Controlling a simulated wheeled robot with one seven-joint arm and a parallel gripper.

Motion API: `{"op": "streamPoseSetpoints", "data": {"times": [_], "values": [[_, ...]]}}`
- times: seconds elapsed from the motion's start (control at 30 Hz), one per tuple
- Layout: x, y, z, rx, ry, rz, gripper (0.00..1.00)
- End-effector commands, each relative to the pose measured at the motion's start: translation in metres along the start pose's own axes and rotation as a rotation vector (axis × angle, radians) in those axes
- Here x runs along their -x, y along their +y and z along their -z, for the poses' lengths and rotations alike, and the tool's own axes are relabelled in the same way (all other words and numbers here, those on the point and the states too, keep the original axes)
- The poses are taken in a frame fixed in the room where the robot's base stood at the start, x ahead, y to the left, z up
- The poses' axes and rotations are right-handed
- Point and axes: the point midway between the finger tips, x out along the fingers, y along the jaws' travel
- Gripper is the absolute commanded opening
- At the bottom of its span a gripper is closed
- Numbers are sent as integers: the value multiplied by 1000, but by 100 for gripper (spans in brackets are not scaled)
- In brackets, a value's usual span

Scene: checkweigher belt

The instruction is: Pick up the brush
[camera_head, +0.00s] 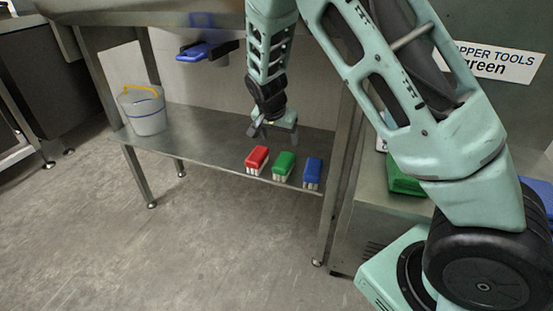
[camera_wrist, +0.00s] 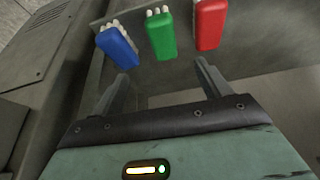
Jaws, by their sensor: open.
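Three brushes with coloured backs and pale bristles lie in a row along the front edge of a low metal shelf: red (camera_head: 257,157), green (camera_head: 284,164) and blue (camera_head: 312,170). In the wrist view the order is reversed: blue (camera_wrist: 117,46), green (camera_wrist: 161,36) and red (camera_wrist: 210,24). My gripper (camera_head: 274,130) is open and empty, above the shelf and behind the brushes. In the wrist view its fingertips (camera_wrist: 162,70) point toward the row, with the green brush roughly ahead of the gap. I see no contact with any brush.
A bucket with a yellow handle (camera_head: 145,110) stands on the shelf (camera_head: 205,122) at left. A blue-handled item (camera_head: 205,51) is above. A table leg (camera_head: 337,170) stands right of the brushes. A green item (camera_head: 404,180) sits on a neighbouring surface. The floor in front is clear.

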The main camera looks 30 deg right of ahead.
Motion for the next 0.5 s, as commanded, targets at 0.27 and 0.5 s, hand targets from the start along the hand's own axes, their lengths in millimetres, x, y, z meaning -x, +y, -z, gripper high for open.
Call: {"op": "streamPoseSetpoints", "data": {"times": [0.27,0.5], "values": [[-37,1,-1,0,-2,-4,76],[-88,1,-1,1,-2,-3,76]]}}
